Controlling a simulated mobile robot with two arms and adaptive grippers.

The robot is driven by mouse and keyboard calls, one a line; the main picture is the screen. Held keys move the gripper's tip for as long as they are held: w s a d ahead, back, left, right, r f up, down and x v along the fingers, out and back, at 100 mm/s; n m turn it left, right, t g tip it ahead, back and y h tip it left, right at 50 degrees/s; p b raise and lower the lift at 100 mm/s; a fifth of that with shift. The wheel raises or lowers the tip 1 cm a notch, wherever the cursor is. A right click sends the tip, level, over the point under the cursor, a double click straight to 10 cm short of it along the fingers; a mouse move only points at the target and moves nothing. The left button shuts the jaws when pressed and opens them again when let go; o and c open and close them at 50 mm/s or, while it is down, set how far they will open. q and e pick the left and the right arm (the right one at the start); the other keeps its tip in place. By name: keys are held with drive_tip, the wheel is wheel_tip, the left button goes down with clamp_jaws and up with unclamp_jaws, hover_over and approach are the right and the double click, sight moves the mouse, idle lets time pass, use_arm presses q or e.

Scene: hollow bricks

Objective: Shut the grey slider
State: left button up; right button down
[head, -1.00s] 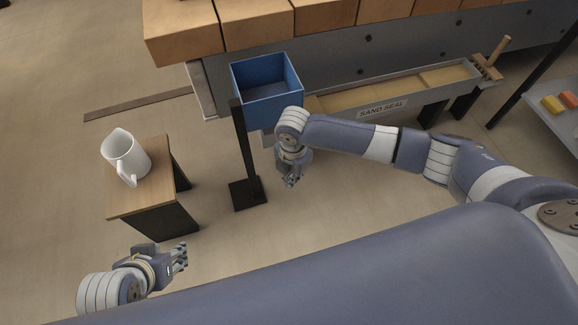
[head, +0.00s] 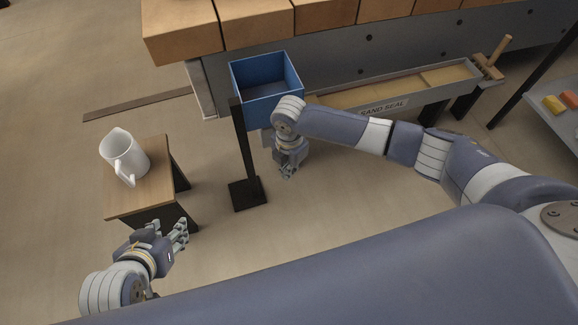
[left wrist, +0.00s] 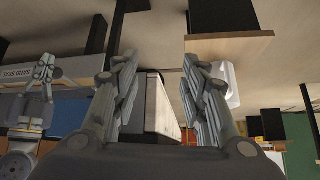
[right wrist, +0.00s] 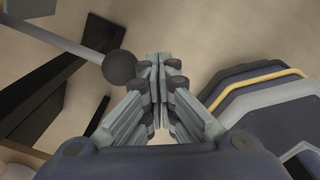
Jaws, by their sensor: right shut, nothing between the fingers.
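A pale grey rod with a dark round knob (right wrist: 119,67) shows in the right wrist view. The knob is just left of my right fingertips; I cannot tell whether they touch, nor whether this rod belongs to the grey slider. No slider can be made out clearly in the head view, where my right arm and the blue bin cover that spot. My right gripper (right wrist: 160,62) is shut and empty; in the head view (head: 287,172) it hangs below the blue bin. My left gripper (head: 182,232) is open and empty, near the small table's front edge; its spread fingers show in the left wrist view (left wrist: 158,85).
A blue bin (head: 268,112) stands beside a black post (head: 243,155). A white jug (head: 122,153) stands on the small wooden table (head: 150,198). Behind are the sand seal trough (head: 395,98) and a row of large bricks (head: 258,22). Floor between the post and my body is clear.

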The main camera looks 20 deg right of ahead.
drive_tip(key=shift+w+a+b, duration=0.1)
drive_tip(key=shift+w+b, duration=0.65)
drive_tip(key=shift+w, duration=0.95)
use_arm(q)
drive_tip(key=w+d+r+t+h, duration=0.1)
drive_tip(key=w+d+r+t, duration=0.25)
drive_tip(key=w+r, duration=0.3)
use_arm(e)
drive_tip(key=shift+w, duration=0.15)
drive_tip(key=shift+s+p, duration=0.45)
drive_tip(key=shift+p, duration=0.05)
use_arm(q)
drive_tip(key=shift+s+a+f+g+y+p, duration=0.7)
drive_tip(key=shift+s+a+f+g, duration=1.05)
drive_tip(key=shift+s, duration=1.85)
drive_tip(key=shift+s+a+f+g+y+p, duration=0.3)
drive_tip(key=shift+s+a+f+g+p, duration=0.85)
drive_tip(key=shift+s+f+g, duration=1.7)
drive_tip(key=s+f+p, duration=0.3)
drive_tip(key=f+p, duration=0.1)
drive_tip(key=f, duration=0.7)
drive_tip(key=s+f+p, duration=0.4)
drive_tip(key=f, duration=0.8)
drive_tip(key=shift+s+a, duration=0.15)
drive_tip(key=shift+a, duration=0.15)
use_arm(e)
drive_tip(key=s+r, duration=0.3)
drive_tip(key=r, duration=0.5)
